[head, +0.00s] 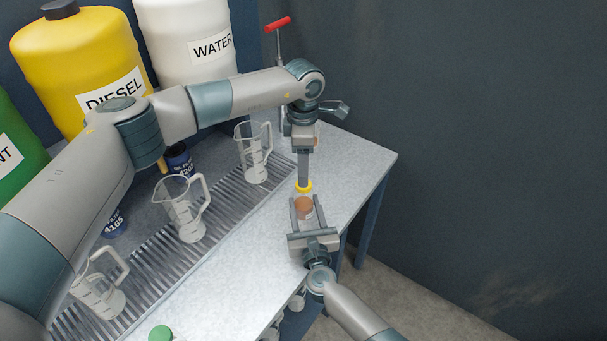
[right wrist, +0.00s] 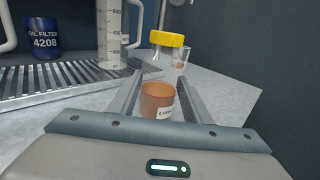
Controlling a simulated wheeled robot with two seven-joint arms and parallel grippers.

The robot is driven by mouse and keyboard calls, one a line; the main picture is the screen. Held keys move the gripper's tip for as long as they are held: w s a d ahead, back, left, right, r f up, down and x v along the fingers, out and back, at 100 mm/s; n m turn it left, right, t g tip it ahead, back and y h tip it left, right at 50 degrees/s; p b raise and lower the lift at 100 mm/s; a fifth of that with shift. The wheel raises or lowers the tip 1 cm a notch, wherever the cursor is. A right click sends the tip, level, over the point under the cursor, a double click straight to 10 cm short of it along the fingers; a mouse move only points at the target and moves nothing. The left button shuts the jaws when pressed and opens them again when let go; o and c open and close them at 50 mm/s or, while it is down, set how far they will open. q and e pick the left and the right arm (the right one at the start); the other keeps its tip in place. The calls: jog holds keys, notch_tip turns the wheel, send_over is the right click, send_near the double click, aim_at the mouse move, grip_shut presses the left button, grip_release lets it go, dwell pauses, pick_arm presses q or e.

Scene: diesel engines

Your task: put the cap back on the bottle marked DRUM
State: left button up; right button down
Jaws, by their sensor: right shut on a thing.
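No DRUM label is readable.
Several clear measuring jugs (head: 254,155) stand along the slatted grate (head: 150,262). DIESEL (head: 75,55) and WATER (head: 190,40) containers stand behind. A green cap (head: 160,333) shows at the bottom. The table's right corner (head: 370,160) is bare.

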pick_arm(q)
notch_tip(320, 180, up, 7)
jog(key=shift+f, duration=0.15)
pick_arm(e)
jog(key=c, duration=0.9)
grip_release()
jog(key=shift+s, duration=0.15)
jog(key=shift+s+d+f, duration=0.1)
jog(key=shift+s, duration=0.45)
pick_arm(q)
jog(key=shift+f+b, duration=1.95)
jog(key=shift+f, duration=0.05)
pick_arm(e)
jog(key=shift+s+d, duration=0.45)
jog(key=shift+s, duration=2.2)
jog(key=shift+s+d, duration=0.5)
jog(key=shift+s, duration=2.1)
jog(key=shift+s+d, duration=0.45)
jog(key=shift+s, duration=2.2)
